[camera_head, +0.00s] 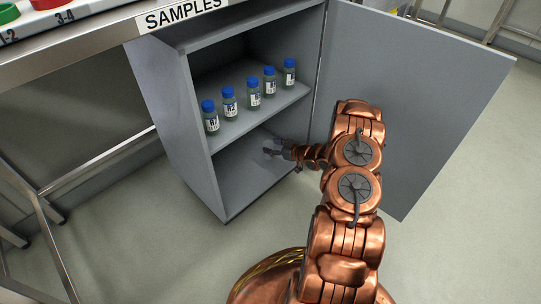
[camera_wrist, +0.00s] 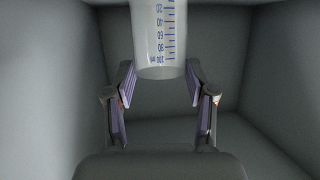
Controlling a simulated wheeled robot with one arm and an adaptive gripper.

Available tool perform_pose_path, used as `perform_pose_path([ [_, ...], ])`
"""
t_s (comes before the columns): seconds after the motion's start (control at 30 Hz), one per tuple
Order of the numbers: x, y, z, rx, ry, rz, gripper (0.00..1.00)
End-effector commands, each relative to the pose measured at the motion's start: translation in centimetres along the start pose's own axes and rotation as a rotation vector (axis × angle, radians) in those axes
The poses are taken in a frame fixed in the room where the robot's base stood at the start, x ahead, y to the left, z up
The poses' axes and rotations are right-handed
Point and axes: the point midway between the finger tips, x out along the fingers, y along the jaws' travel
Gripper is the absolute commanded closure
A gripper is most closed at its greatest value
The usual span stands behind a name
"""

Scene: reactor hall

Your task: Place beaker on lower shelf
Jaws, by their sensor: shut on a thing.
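My gripper (camera_head: 275,149) reaches into the lower compartment of the open grey cabinet, just above the lower shelf (camera_head: 235,172). In the wrist view my gripper (camera_wrist: 160,72) is shut on a clear beaker (camera_wrist: 162,38) with blue graduation marks. The beaker sits between the fingertips, and its far part runs out of the top of the picture. In the head view I cannot make out the beaker; the upper shelf and my gripper seem to hide it. Whether the beaker touches the lower shelf cannot be told.
Several blue-capped sample bottles (camera_head: 254,93) stand in a row on the upper shelf (camera_head: 229,131), above my gripper. The cabinet door (camera_head: 420,90) stands open to the right of my arm. The visible part of the lower shelf is bare. A SAMPLES sign (camera_head: 182,14) marks the counter.

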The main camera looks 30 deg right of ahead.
Motion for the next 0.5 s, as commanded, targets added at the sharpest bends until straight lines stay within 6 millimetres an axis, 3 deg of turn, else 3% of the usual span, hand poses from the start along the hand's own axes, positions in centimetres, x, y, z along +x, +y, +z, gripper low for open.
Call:
perform_pose_path([
  [0.3, 1.3, -0.1, 3.4, 0.001, 0.0, -0.002, 0.79],
  [0.5, 1.4, -0.1, 3.5, 0.0, 0.0, -0.001, 0.79],
])
